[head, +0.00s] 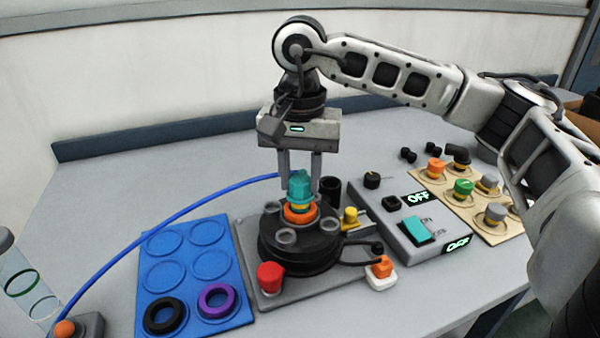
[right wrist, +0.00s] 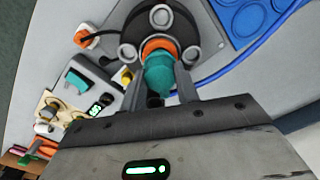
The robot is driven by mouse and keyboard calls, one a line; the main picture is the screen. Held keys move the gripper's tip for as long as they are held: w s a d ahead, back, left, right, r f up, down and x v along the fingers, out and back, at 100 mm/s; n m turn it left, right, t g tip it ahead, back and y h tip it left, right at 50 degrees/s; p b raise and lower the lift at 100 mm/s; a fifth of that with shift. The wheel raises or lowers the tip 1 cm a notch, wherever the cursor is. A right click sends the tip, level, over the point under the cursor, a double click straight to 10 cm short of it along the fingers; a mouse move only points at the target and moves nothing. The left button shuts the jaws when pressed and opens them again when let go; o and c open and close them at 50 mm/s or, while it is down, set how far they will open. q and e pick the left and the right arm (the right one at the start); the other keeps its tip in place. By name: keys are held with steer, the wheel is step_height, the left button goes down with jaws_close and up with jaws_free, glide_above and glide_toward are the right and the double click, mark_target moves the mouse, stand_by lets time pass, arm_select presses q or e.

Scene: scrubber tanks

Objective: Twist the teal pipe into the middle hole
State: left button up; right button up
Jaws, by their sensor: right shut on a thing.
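The teal pipe (head: 299,186) stands upright over the middle of the round black tank base (head: 283,262), inside an orange ring (head: 300,214). In the right wrist view the teal pipe (right wrist: 160,74) shows between the fingers, with the orange ring (right wrist: 158,46) beyond it. My right gripper (head: 300,183) points straight down and is shut on the teal pipe. The middle hole itself is hidden under the pipe and ring, so how deep the pipe sits cannot be told. My left gripper is in neither view.
A blue tray (head: 188,322) with a black ring and a purple ring lies left. A red knob (head: 270,277) stands at the base's front. A grey switch box (head: 400,235) reading OFF and a board (head: 436,182) of coloured caps are right. A blue hose (head: 170,218) arcs behind the tray.

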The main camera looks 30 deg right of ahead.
steer(key=shift+f, duration=0.15)
steer(key=shift+f+b, duration=0.3)
steer(key=shift+b, duration=0.1)
steer(key=shift+f+b, duration=0.3)
steer(key=shift+b, duration=0.15)
stand_by(1.0)
steer(key=o, duration=2)
steer(key=shift+o, duration=0.2)
steer(key=shift+r, duration=0.1)
steer(key=shift+r+p, duration=1.7)
steer(key=shift+r, duration=0.6)
steer(key=shift+r+p, duration=0.8)
steer(key=shift+r, duration=0.35)
